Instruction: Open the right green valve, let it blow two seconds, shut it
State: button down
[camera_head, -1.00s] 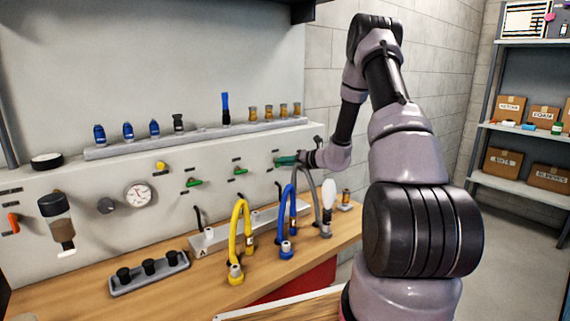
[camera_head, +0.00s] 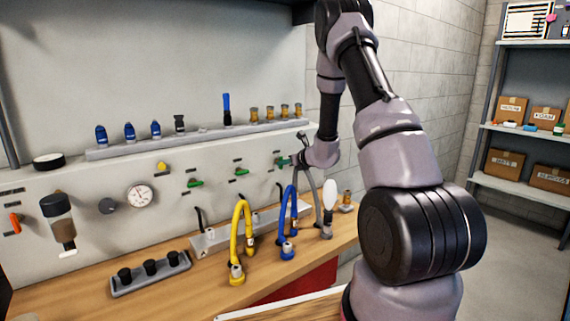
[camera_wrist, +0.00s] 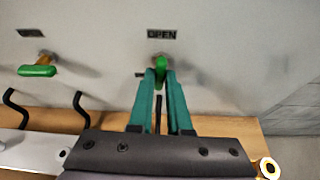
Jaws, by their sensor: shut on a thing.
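The right green valve (camera_wrist: 161,64) is on the wall panel under an "OPEN" label (camera_wrist: 161,34). My gripper (camera_wrist: 160,76) has its two teal fingers on either side of the green handle and is shut on it. Between the fingers the handle appears upright in the wrist view, while the neighbouring green valve handle (camera_wrist: 37,70) lies sideways. In the head view my gripper (camera_head: 283,161) is at the rightmost valve, and the fingers mostly hide the handle there.
Below the panel, a yellow hose (camera_head: 236,240), a blue hose (camera_head: 290,220) and a grey hose (camera_head: 326,210) stand on the bench. A shelf with fittings (camera_head: 200,137) runs above the valves.

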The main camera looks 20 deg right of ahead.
dwell(0.5)
jog(key=c, duration=0.9)
grip_release()
jog(key=shift+o, duration=0.2)
jog(key=v, duration=1)
jog(key=shift+s, duration=0.3)
jog(key=shift+d+r, duration=0.1)
jog(key=shift+r, duration=0.1)
